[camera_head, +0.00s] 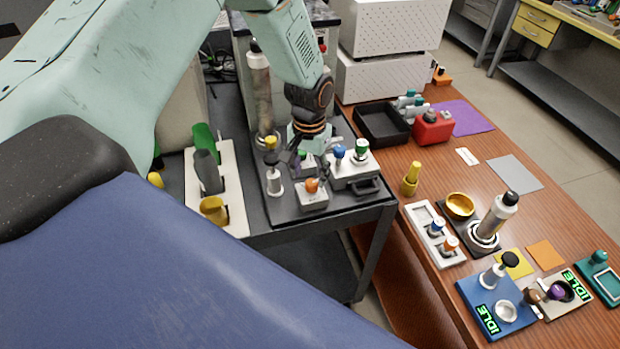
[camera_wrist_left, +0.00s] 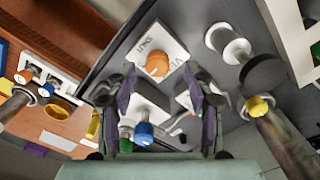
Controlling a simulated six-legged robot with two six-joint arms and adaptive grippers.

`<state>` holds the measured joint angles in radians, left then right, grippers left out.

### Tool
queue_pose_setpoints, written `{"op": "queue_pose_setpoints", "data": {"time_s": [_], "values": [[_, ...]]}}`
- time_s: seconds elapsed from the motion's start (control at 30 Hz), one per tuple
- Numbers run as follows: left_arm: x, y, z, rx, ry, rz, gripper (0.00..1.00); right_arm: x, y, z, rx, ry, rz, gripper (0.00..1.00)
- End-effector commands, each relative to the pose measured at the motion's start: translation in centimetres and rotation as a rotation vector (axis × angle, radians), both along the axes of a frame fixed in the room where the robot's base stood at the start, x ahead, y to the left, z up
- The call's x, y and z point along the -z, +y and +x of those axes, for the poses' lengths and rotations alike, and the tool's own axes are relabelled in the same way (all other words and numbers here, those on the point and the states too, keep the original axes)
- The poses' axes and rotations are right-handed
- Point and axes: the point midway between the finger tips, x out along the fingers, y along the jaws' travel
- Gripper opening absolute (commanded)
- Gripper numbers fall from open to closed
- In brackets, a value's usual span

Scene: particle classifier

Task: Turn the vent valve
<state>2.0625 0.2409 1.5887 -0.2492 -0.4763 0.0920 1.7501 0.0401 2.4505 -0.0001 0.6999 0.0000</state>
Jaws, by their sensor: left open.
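The vent valve appears to be the orange knob (camera_head: 312,185) on a small white block (camera_head: 314,202) on the dark cart. In the left wrist view the orange knob (camera_wrist_left: 157,63) stands on a white block (camera_wrist_left: 172,50) with partly readable lettering, including what looks like "SHUT". My left gripper (camera_head: 309,170) points down just behind the knob in the head view. In the left wrist view its two fingers (camera_wrist_left: 160,88) are spread and empty, with the knob just beyond the tips. I see no contact. My right gripper is not in view.
A white box with a blue knob (camera_head: 338,152) and a green knob (camera_head: 361,146) stands close right of the gripper. The wooden table (camera_head: 405,235) beyond holds several items.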

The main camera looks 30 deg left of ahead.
Motion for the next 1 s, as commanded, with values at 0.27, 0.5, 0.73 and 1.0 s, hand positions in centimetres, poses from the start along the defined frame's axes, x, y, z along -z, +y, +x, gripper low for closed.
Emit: {"op": "queue_pose_setpoints", "data": {"time_s": [0.27, 0.5, 0.73, 1.0], "values": [[3.0, 0.0, 0.2, 0.003, -0.001, 0.000, 0.52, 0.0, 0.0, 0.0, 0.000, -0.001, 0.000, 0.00], [3.3, 0.0, 0.3, 0.004, -0.002, 0.000, 0.52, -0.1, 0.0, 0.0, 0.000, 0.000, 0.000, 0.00], [3.2, 0.0, 0.3, 0.004, -0.002, 0.000, 0.40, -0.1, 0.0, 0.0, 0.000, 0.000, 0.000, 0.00], [3.2, 0.0, 0.3, 0.004, -0.002, 0.000, 0.17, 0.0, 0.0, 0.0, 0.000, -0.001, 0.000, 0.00]]}}
